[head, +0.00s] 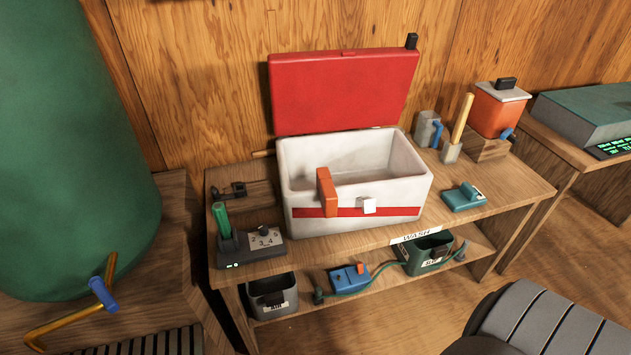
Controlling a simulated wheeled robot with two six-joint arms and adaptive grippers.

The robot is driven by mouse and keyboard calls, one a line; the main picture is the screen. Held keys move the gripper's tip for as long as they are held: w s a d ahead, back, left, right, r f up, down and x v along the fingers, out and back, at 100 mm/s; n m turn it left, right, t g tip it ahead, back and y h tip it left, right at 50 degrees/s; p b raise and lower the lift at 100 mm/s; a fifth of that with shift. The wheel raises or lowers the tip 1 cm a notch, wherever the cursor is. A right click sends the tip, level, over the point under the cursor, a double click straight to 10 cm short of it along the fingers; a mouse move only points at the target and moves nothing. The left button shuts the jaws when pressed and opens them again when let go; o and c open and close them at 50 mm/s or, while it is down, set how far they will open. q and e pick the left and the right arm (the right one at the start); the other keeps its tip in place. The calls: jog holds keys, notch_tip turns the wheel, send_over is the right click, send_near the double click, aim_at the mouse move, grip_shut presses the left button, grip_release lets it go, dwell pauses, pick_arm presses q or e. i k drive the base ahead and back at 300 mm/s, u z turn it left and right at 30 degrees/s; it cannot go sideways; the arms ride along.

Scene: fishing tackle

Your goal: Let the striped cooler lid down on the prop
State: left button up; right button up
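The striped cooler (360,227) is a white box with a red stripe around its front, standing on the wooden bench. Its red lid (343,90) stands open, tilted up at the back edge near the wall. The inside looks empty where it shows. An orange upright piece (327,192), possibly the prop, is at the front left of the cooler and reaches slightly above the rim. The lid is well apart from it. A white latch (369,205) is on the front. Neither of my grippers is in view.
On the bench stand a dark device with a green handle (221,219), a teal device (464,197), a grey mug (427,129) and an orange container (498,110). Bins sit on the shelf below. A big green tank-like body (70,150) fills the left. Free bench lies right of the cooler.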

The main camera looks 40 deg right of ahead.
aim_at(321, 91)
jog(key=z, duration=1.75)
jog(key=i, duration=0.75)
jog(key=u, duration=0.7)
jog(key=i, duration=0.3)
jog(key=u, duration=0.2)
